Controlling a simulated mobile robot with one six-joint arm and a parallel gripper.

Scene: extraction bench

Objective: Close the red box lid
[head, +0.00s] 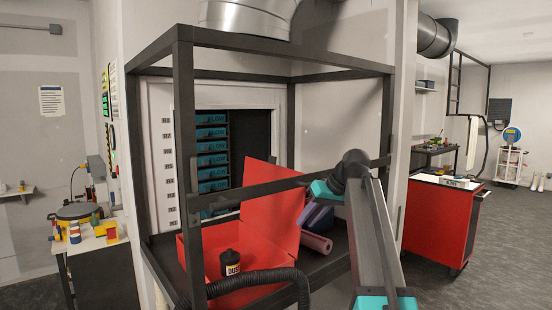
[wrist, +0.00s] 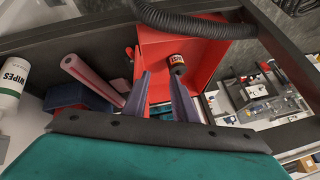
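The red box (head: 192,262) sits inside the dark frame in the head view, with its red lid (head: 268,215) raised, leaning back to the right. The box also shows in the wrist view (wrist: 205,50). A black bottle (head: 230,263) marked DUST stands at the box; it also shows in the wrist view (wrist: 177,64). My gripper (wrist: 161,73) is open, with two grey-purple fingers apart and pointing toward the red box and bottle. Nothing is clearly held. In the head view my gripper's end is near the lid's right edge; contact cannot be told.
A pink roll (head: 317,242) and a dark blue box (wrist: 82,97) lie right of the lid in the head view. A black hose (head: 262,277) crosses in front of the box. Dark frame bars (head: 290,185) surround the space. A wipes tub (wrist: 12,80) stands at the wrist view's left.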

